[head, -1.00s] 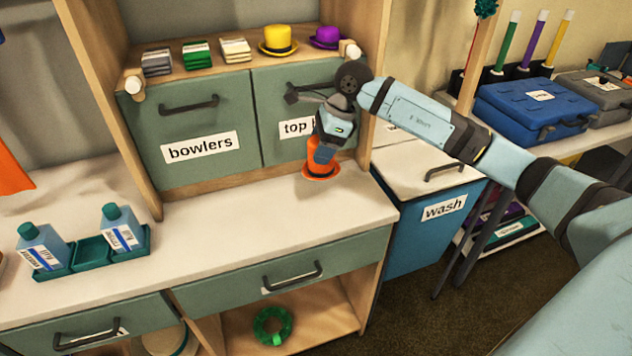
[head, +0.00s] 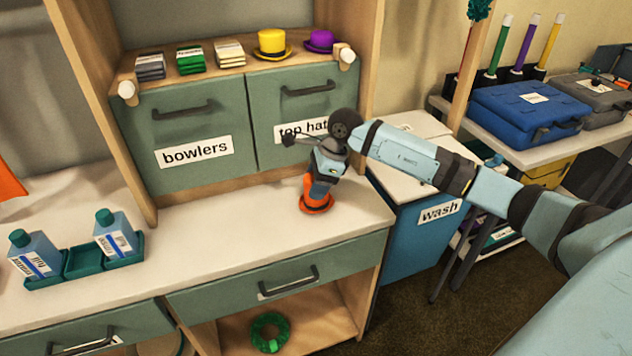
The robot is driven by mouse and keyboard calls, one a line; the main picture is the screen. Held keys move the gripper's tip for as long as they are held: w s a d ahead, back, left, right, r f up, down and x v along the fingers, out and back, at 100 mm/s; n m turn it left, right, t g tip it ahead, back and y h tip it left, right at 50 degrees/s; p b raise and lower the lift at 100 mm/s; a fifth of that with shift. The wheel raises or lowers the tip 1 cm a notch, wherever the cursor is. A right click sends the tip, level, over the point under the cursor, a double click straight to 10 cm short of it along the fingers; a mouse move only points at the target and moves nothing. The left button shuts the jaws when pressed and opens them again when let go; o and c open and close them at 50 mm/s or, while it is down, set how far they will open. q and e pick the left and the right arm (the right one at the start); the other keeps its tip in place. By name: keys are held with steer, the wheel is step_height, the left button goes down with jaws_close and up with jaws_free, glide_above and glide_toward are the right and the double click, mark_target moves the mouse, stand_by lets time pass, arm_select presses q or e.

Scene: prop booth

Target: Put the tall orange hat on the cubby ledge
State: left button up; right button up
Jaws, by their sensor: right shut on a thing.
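The orange hat (head: 317,204) is upright at the right part of the white counter, its brim low near the counter top. I cannot tell whether the brim touches the counter. My right gripper (head: 319,186) comes down from above and is shut on the hat's crown, hiding much of it. The wooden cubby ledge (head: 215,76) runs above the two green drawers. On it are several small folded stacks, a yellow hat (head: 272,43) and a purple hat (head: 319,41). My left gripper is not in view.
Drawers labelled "bowlers" (head: 188,133) and "top hats" (head: 295,109) are shut behind the hat. A green bottle tray (head: 84,264) stands at the counter's left. A blue "wash" bin (head: 420,236) is to the right. The counter's middle (head: 215,240) is clear.

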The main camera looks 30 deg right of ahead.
steer(key=o, duration=0.9)
steer(key=shift+f, duration=0.15)
